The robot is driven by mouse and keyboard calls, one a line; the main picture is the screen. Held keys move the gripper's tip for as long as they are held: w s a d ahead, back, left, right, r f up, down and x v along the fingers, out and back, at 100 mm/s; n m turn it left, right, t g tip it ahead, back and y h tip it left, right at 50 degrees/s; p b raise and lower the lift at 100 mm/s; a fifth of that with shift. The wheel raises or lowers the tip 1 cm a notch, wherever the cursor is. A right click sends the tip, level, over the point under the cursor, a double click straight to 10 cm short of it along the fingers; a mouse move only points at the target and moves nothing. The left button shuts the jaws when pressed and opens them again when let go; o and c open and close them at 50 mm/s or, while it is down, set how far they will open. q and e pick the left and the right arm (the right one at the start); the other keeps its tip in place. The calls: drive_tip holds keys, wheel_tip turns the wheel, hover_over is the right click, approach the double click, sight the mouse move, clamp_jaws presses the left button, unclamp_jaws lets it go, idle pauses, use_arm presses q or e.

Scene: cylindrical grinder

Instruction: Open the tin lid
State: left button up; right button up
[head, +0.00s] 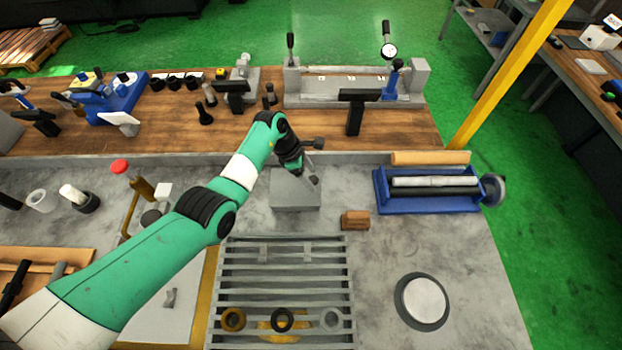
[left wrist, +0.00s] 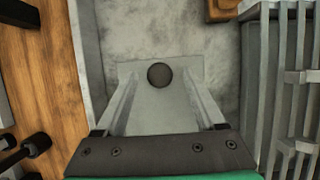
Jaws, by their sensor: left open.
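The tin (head: 295,203) is a plain grey box on the grey bench top, near the middle of the head view. In the left wrist view its lid (left wrist: 160,64) is a flat grey face with a round dark knob (left wrist: 159,76). My left gripper (head: 306,174) is over the tin and hides part of its top. In the left wrist view my left gripper (left wrist: 160,84) is open, with one finger on each side of the knob. I cannot tell whether the fingers touch the lid. My right gripper is in neither view.
A slatted grey rack (head: 285,272) with rings stands in front of the tin. A small brown block (head: 355,220) lies to its right, with a blue roller fixture (head: 430,203) farther right. A raised wooden shelf (head: 290,130) with gauges is behind. Bench right of the rack is mostly clear.

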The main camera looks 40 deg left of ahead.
use_arm(q)
drive_tip(key=shift+w+d+f, duration=0.1)
drive_tip(key=shift+w+f, duration=0.05)
drive_tip(key=shift+f, duration=0.1)
drive_tip(key=shift+c, duration=0.2)
clamp_jaws()
idle(1.1)
